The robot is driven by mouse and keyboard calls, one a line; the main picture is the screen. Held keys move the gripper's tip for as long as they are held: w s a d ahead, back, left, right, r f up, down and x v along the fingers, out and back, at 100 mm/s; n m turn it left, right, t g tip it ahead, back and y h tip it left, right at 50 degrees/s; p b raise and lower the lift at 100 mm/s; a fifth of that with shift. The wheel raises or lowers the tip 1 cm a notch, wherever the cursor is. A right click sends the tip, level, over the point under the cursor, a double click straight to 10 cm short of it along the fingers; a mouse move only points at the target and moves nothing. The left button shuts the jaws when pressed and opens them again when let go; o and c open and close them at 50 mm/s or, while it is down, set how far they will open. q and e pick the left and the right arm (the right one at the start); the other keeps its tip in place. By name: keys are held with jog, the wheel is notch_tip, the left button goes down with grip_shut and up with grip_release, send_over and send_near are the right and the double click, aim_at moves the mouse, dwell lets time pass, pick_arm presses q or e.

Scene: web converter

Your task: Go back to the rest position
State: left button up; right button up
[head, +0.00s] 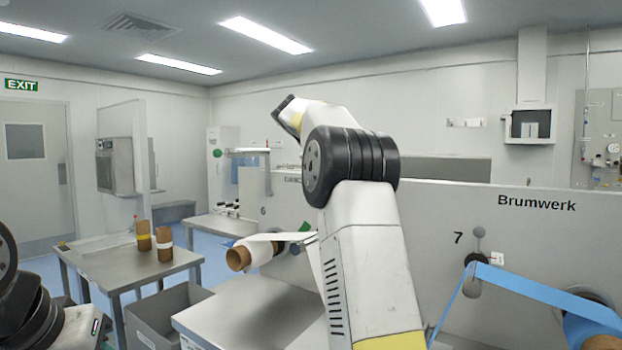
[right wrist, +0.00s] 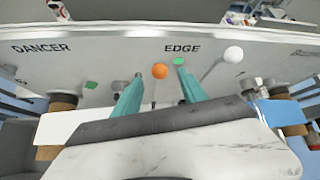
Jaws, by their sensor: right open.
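My right arm rises through the middle of the head view, bent at a black joint, and hides part of the machine behind it. My right gripper (right wrist: 158,82) shows only in the right wrist view. Its two teal fingers are apart with nothing held between them. They point toward the grey machine panel (right wrist: 110,68) marked DANCER and EDGE. An orange knob (right wrist: 160,71) appears between the fingertips and a white ball knob (right wrist: 233,54) to their right. Part of my left arm shows at the lower left of the head view; its gripper is out of frame.
A steel table (head: 130,265) with two brown cores (head: 144,235) (head: 165,243) stands at left. A grey bin (head: 150,320) sits beside a nearer steel table (head: 250,315). A white roll (head: 262,250) and blue web (head: 535,285) are on the machine. Blue floor shows between the tables.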

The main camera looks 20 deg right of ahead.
jog(key=shift+s, duration=0.1)
jog(key=s+a+f+m+y, duration=0.3)
jog(key=s+a+f+m, duration=0.4)
jog(key=s, duration=0.5)
jog(key=s+a+f+m+y, duration=0.4)
jog(key=s+a+f+m, duration=0.3)
jog(key=s+m, duration=0.4)
jog(key=s+a+f+m+y, duration=0.4)
jog(key=s+a+f+m, duration=0.4)
jog(key=s, duration=0.6)
jog(key=shift+s+a+m+t, duration=0.35)
jog(key=shift+s+m+t, duration=0.05)
jog(key=shift+m, duration=0.2)
